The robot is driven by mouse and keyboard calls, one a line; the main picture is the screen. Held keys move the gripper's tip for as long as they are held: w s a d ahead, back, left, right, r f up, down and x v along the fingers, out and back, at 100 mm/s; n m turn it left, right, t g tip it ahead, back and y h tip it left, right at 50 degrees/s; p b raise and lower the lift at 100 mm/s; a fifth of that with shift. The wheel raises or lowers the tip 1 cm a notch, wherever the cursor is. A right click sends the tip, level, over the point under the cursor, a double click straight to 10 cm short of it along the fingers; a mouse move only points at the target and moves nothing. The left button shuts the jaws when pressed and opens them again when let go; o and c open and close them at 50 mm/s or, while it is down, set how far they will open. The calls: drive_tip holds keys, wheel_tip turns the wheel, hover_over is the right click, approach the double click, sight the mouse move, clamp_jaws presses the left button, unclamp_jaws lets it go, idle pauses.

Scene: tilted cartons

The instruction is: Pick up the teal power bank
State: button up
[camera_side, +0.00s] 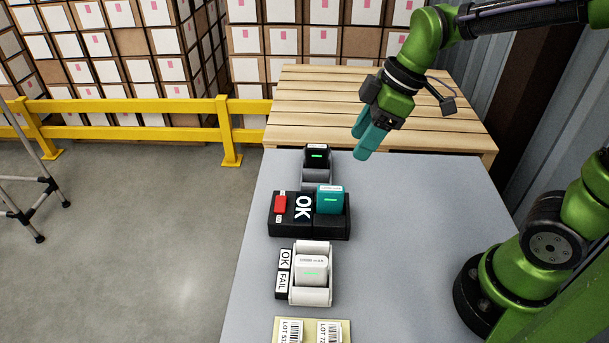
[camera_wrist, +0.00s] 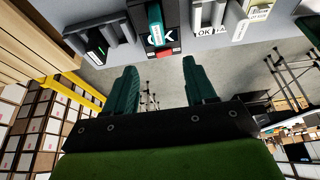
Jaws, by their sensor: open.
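The teal power bank (camera_side: 329,200) stands upright in the right part of a black holder (camera_side: 335,231) on the grey table, beside an "OK" label and a red block. In the wrist view the teal power bank (camera_wrist: 155,27) shows at the top, in the black holder (camera_wrist: 165,52). My gripper (camera_side: 364,148), with teal fingers, is open and empty in the air, up and to the right of the power bank in the side view. In the wrist view my gripper (camera_wrist: 158,75) has its two fingers spread apart, with nothing between them.
A black power bank (camera_side: 317,156) stands in a grey holder behind. A white power bank (camera_side: 312,269) sits in a white holder in front, beside OK and FAIL labels. A yellowish sheet with lot labels (camera_side: 308,331) lies nearest. The table's right side (camera_side: 420,230) is clear.

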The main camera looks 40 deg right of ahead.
sight(332, 188)
drive_tip(key=x, duration=1)
drive_tip(key=shift+a+f, duration=0.1)
drive_tip(key=shift+f, duration=0.3)
drive_tip(key=shift+d+x, duration=0.15)
drive_tip(key=shift+x, duration=1.35)
drive_tip(key=shift+d+x, duration=0.15)
drive_tip(key=shift+x, duration=1.35)
drive_tip(key=shift+c, duration=0.3)
